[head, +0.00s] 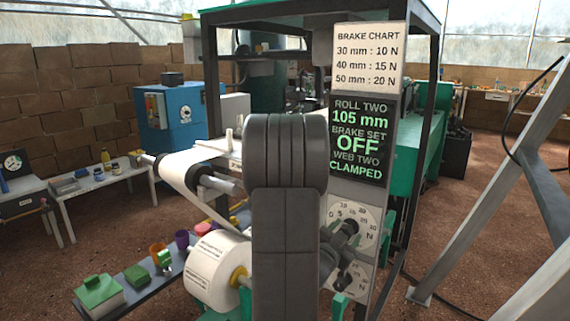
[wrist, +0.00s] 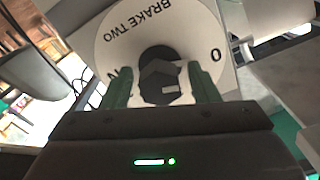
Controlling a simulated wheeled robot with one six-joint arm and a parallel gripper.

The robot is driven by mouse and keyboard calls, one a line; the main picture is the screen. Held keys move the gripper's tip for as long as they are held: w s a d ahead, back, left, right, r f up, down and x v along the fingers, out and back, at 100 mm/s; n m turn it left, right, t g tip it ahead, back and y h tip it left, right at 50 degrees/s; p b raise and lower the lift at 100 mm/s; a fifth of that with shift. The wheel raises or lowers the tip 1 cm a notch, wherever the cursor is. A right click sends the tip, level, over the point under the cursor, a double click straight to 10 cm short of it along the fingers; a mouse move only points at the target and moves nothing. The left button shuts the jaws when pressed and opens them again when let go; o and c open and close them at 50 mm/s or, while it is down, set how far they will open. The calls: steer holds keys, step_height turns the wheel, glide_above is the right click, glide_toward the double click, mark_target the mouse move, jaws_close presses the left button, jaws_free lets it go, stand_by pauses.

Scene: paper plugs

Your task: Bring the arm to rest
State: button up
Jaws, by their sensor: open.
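My gripper (wrist: 162,86) shows in the wrist view with its two green fingers apart. A dark knob (wrist: 160,88) lies between the fingers in the picture, on a white dial marked BRAKE TWO (wrist: 118,38). I cannot tell whether the fingers touch the knob. In the head view my grey arm (head: 286,210) stands raised in the middle and hides part of the machine. Two dials show just right of it, the upper one (head: 366,212) with a dark knob. My gripper cannot be made out clearly in the head view.
A dark panel (head: 359,140) reads roll two 105 mm, brake set OFF, web two CLAMPED. A brake chart (head: 369,57) is above it. A white paper roll (head: 212,270) sits left of my arm. A low bench (head: 133,285) holds cups and boxes. A slanted grey frame (head: 490,190) stands right.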

steer(key=m, duration=0.5)
steer(key=shift+m, duration=0.4)
steer(key=m+p, duration=0.1)
steer(key=m, duration=0.5)
steer(key=shift+p, duration=0.4)
